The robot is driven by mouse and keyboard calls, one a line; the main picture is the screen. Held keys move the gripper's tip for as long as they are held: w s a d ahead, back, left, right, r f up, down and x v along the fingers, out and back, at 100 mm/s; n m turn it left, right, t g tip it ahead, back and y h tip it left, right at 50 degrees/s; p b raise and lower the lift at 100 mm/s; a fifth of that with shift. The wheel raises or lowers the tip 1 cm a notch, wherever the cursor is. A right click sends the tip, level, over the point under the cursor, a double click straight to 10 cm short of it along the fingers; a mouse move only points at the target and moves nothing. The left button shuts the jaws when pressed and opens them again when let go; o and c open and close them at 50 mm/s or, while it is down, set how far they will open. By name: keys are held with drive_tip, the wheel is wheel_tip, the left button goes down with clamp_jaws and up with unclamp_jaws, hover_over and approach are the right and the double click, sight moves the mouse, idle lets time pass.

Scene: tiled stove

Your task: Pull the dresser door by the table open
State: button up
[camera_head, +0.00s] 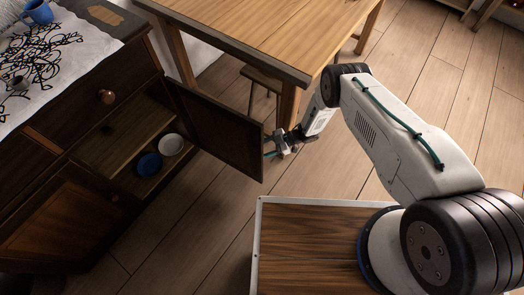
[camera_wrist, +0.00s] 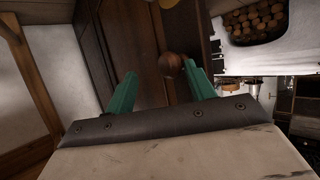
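The dresser door (camera_head: 215,127) by the table stands swung wide open, its free edge pointing towards the table leg. In the wrist view the dark brown door panel (camera_wrist: 140,45) fills the middle, with a round wooden knob (camera_wrist: 171,64) on it. My gripper (camera_head: 269,145) is at the free edge of the door, on its outer side. In the wrist view its two green fingers (camera_wrist: 158,72) are spread apart. The knob lies near the right fingertip, with a clear gap to the left finger. I cannot tell whether that fingertip touches it.
Inside the open dresser (camera_head: 120,140) are a blue bowl (camera_head: 149,165) and a white bowl (camera_head: 171,145). The wooden table (camera_head: 270,30) stands close behind the door, with a stool (camera_head: 262,78) under it. A blue mug (camera_head: 40,12) is on the dresser top. Floor in front of the dresser is clear.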

drive_tip(key=s+v, duration=0.1)
drive_tip(key=v, duration=0.5)
drive_tip(key=shift+w+d, duration=0.15)
drive_tip(key=shift+w, duration=0.1)
drive_tip(key=shift+f, duration=0.15)
